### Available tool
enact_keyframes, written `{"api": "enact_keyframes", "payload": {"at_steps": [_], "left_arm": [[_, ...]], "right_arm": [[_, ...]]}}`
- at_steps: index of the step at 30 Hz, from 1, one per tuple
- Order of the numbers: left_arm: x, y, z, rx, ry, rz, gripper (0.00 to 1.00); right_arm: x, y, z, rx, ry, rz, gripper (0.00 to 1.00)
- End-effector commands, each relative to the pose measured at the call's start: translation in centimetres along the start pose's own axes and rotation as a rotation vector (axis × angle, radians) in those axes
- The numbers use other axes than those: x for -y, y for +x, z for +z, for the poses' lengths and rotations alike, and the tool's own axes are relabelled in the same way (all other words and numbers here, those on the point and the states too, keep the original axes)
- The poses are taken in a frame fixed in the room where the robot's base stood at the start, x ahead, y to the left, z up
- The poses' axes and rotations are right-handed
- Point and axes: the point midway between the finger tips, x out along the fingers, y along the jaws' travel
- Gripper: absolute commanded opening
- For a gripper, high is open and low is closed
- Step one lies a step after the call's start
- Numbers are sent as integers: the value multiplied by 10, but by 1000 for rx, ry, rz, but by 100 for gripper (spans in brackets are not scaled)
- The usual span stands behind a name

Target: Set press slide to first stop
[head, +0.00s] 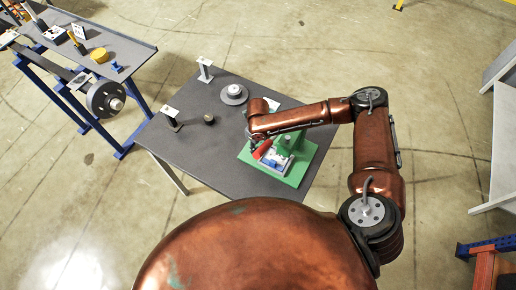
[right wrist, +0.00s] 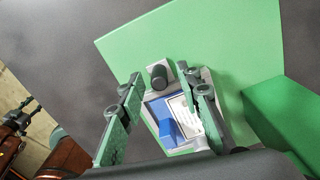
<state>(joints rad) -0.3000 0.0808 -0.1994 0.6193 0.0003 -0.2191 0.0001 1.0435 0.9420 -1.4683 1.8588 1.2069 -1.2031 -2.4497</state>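The green press (head: 285,147) stands on a green base plate (head: 296,176) at the near right of the dark table. A red handle (head: 262,149) sticks out at its left. In the right wrist view the green base (right wrist: 215,45) carries a grey slide with a dark round knob (right wrist: 158,76), a blue block (right wrist: 170,128) and a pale plate (right wrist: 182,112). My right gripper (right wrist: 160,79) is open over the slide, its fingertips on either side of the knob. Whether either touches it I cannot tell. In the head view my right forearm hides part of the press. My left gripper is not in view.
The dark table (head: 190,145) also holds a grey round disc (head: 234,93), a small dark cylinder (head: 208,118) and two pale stands. A blue-legged bench (head: 125,52) with tools and a dark wheel (head: 105,98) stands at left. Floor is clear beyond.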

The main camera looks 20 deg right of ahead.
Motion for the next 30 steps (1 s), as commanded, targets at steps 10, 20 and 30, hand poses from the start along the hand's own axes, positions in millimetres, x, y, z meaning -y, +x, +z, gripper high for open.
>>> {"api": "enact_keyframes", "payload": {"at_steps": [10, 20, 30], "left_arm": [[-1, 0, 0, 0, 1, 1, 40], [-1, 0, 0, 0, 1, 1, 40], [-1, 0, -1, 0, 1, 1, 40]], "right_arm": [[0, -71, 1, 4, -1, -2, 32], [0, -108, 0, 1, -1, 0, 32], [0, -110, 0, 1, -1, 0, 32]]}}
